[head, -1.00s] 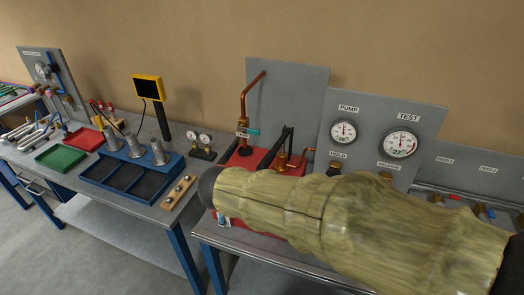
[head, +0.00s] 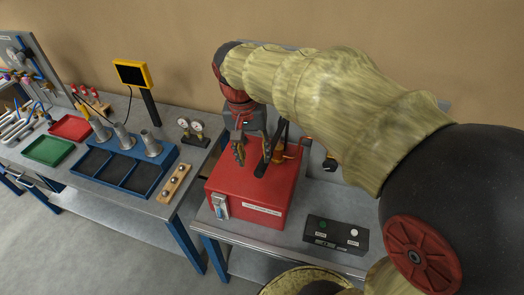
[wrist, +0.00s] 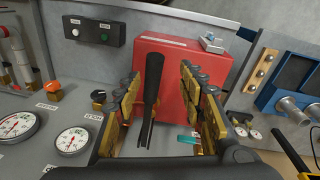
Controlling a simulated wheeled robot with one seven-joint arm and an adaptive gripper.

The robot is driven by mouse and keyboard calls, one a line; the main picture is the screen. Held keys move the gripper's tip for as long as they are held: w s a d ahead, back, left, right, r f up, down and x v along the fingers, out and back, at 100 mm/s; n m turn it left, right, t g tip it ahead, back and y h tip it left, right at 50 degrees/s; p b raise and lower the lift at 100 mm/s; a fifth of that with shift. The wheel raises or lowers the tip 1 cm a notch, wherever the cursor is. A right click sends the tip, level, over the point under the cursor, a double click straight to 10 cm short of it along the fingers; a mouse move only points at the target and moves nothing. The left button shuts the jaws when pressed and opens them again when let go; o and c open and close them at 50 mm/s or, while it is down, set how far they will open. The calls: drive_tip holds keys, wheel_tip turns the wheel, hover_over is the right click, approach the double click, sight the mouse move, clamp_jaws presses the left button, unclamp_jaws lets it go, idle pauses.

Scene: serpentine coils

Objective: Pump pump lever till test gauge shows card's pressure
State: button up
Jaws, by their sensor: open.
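The red pump box (head: 250,190) stands on the bench in the head view. Its black pump lever (wrist: 152,85) rises between my gripper's (wrist: 165,105) open fingers in the wrist view, with space visible on both sides. In the head view my gripper (head: 253,152) is above the box, partly covering the lever. The larger test gauge (wrist: 18,128) is at the wrist view's left edge, partly cut off. The smaller pump gauge (wrist: 72,140) is beside it. I cannot read their values reliably. In the head view my arm hides both gauges. I cannot make out a pressure card.
A black button box (head: 337,235) stands right of the pump. Hold (wrist: 98,96) and release (wrist: 53,88) knobs are near the gauges. A teal valve handle (wrist: 188,138) is near the fingers. A blue tray rack (head: 125,165) and a small gauge pair (head: 193,132) stand left.

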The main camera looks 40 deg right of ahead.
sight(262, 161)
drive_tip(key=shift+w+d+f+m+g+p, duration=0.35)
drive_tip(key=shift+d+f, duration=0.3)
drive_tip(key=shift+f, duration=0.45)
drive_tip(key=shift+w+d+f+m+g+p, duration=0.1)
drive_tip(key=shift+d+f+m+p, duration=0.2)
drive_tip(key=shift+d+f+p, duration=0.55)
drive_tip(key=shift+w+d+f+m+g+p, duration=0.15)
drive_tip(key=shift+w+d+f+m+g, duration=0.2)
drive_tip(key=shift+f, duration=1)
drive_tip(key=shift+s, duration=0.1)
drive_tip(key=shift+c, duration=1.1)
drive_tip(key=c, duration=0.7)
clamp_jaws()
